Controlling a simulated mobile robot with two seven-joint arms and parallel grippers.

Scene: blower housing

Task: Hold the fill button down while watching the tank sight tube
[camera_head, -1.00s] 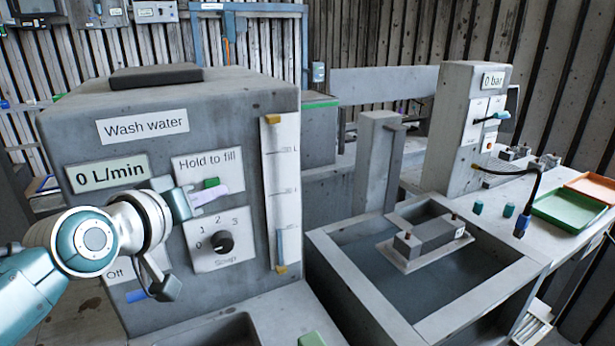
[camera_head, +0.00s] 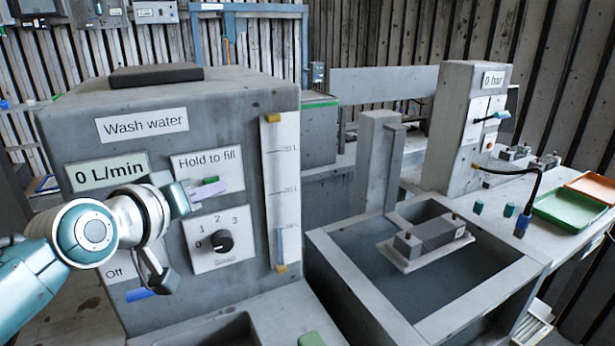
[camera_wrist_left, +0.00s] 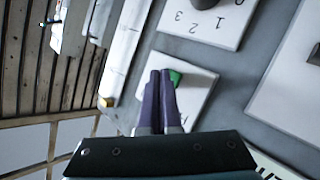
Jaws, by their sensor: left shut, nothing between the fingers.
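The grey wash water tank (camera_head: 70,135) stands at the left, its display reading 0 L/min. The green fill button (camera_head: 211,180) sits on the "Hold to fill" plate (camera_head: 232,163). My left gripper (camera_head: 222,187) is shut and empty, its purple fingers in front of the plate at the button's lower edge. In the left wrist view, the closed fingertips (camera_wrist_left: 160,74) are beside the green button (camera_wrist_left: 176,78), partly covering it; I cannot tell whether they touch it. The sight tube (camera_head: 279,245) runs up the tank's right edge, with blue only in its lowest part.
A basin (camera_head: 335,265) holding a grey part (camera_head: 440,232) stands right of the tank. Green (camera_head: 570,222) and orange trays lie far right.

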